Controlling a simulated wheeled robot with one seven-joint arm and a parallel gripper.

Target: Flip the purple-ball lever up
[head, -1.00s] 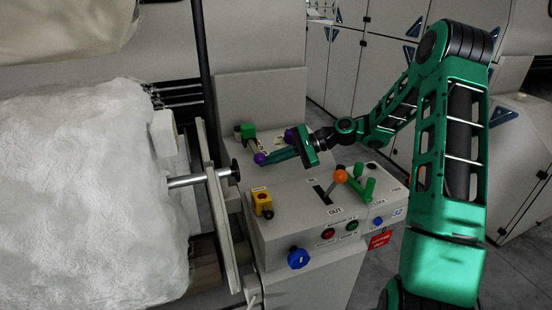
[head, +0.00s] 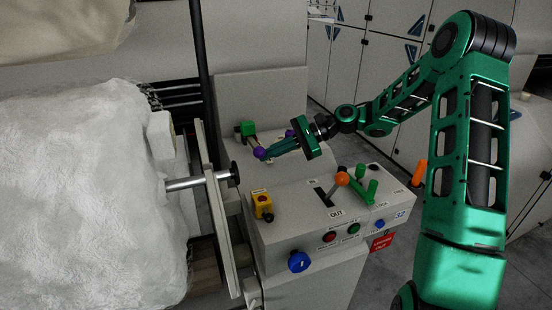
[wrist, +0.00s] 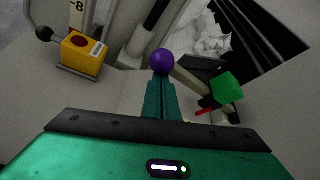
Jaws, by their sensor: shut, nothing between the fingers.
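The purple-ball lever shows its ball (head: 259,152) at the end of a pale rod, which runs to a green block (head: 247,129) on the far side of the control box. In the wrist view the purple ball (wrist: 161,61) is ahead of the fingertips, with the rod (wrist: 190,80) running right to the green block (wrist: 228,88). My gripper (head: 265,155) is shut and empty. Its fingertips (wrist: 161,80) are right at the ball's near underside and seem to touch it, though contact is hard to confirm. The fingers partly hide the ball.
The control box carries an orange-ball lever (head: 342,179), green handles (head: 366,185), a yellow box with a red button (head: 262,204) and a blue knob (head: 299,261). A black-knobbed shaft (head: 200,180) and white fibre roll (head: 80,200) stand left.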

